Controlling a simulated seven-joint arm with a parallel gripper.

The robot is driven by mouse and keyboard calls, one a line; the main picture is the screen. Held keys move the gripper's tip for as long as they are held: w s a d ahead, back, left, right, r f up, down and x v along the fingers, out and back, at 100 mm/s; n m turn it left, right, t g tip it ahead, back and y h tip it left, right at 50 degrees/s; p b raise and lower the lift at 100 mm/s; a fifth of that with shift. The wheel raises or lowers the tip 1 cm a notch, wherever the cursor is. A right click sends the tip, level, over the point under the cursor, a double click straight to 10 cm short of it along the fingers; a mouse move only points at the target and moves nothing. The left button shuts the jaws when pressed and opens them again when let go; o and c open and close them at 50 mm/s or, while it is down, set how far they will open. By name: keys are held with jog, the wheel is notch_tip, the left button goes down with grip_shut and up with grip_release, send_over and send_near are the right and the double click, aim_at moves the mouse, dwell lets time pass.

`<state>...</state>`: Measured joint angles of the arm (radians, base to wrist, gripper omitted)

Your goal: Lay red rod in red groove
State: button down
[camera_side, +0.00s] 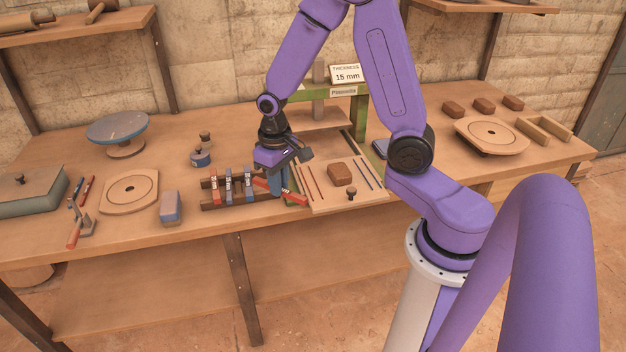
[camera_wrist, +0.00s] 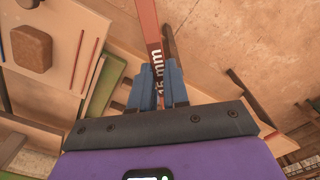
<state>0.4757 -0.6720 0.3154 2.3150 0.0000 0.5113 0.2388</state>
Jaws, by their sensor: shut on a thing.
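My gripper (camera_side: 279,184) is shut on the red rod (camera_side: 295,198) and holds it over the table's front, between the rack and the wooden board. In the wrist view the red rod (camera_wrist: 149,30) lies between the blue fingers of my gripper (camera_wrist: 160,72), and "15 mm" is printed on it. The board (camera_side: 345,201) lies just right of my gripper. Thin red lines (camera_side: 314,178) mark its left part, and thin blue lines mark its right part. In the wrist view a red line (camera_wrist: 79,45) shows left of the rod. The rod is apart from it.
A clay block (camera_side: 341,174) and a small knobbed tool (camera_side: 351,193) sit on the board. A dark rack (camera_side: 210,194) with several blue-and-red pieces stands left of my gripper. A green press frame (camera_side: 359,117) rises behind the board.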

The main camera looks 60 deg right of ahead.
jog(key=w+d+m, duration=0.2)
jog(key=d+m, duration=0.2)
jog(key=d, duration=0.4)
jog(key=m, duration=0.5)
send_over(311, 183)
jog(key=f, duration=0.2)
jog(key=shift+f, duration=3.15)
jog(key=shift+f, duration=0.45)
